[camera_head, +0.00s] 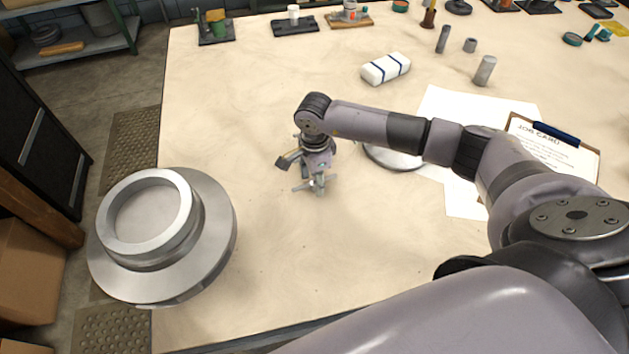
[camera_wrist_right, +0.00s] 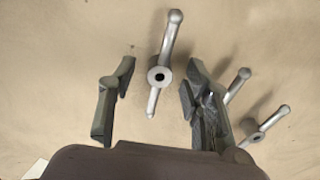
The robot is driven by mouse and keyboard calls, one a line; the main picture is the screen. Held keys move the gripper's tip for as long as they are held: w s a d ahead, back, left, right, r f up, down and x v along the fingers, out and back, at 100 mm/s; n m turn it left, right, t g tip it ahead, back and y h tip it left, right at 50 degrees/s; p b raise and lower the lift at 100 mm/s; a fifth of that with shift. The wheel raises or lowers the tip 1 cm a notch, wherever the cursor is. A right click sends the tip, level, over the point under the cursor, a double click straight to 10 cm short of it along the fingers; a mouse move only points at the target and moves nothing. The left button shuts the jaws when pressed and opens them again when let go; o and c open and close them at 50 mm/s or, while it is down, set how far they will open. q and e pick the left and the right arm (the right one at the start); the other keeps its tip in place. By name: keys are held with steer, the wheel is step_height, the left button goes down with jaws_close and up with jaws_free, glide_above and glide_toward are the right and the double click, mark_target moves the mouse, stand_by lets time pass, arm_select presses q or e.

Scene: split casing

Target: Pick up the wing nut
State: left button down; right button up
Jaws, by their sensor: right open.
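My right gripper (camera_head: 304,172) points down over the middle of the table. It is open and empty, with its fingers apart in the right wrist view (camera_wrist_right: 160,90). A grey metal wing nut (camera_wrist_right: 160,73) shows between those fingers, with its round hub and two long wings; neither finger visibly touches it. A second wing nut (camera_wrist_right: 254,133) lies outside the right finger. Another grey wing (camera_wrist_right: 237,82) sticks out from behind that finger, and its hub is hidden. In the head view the small metal pieces (camera_head: 319,185) are partly hidden by the gripper. My left gripper is out of view.
A large round flanged metal part (camera_head: 212,225) is at the left table edge; its support is hidden. A metal disc (camera_head: 395,160) lies partly behind my right arm. A white bundle (camera_head: 386,68), grey cylinders (camera_head: 485,70) and a clipboard (camera_head: 555,150) are beyond. The table's left-centre is clear.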

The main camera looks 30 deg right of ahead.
steer(key=shift+c, duration=0.5)
jaws_close()
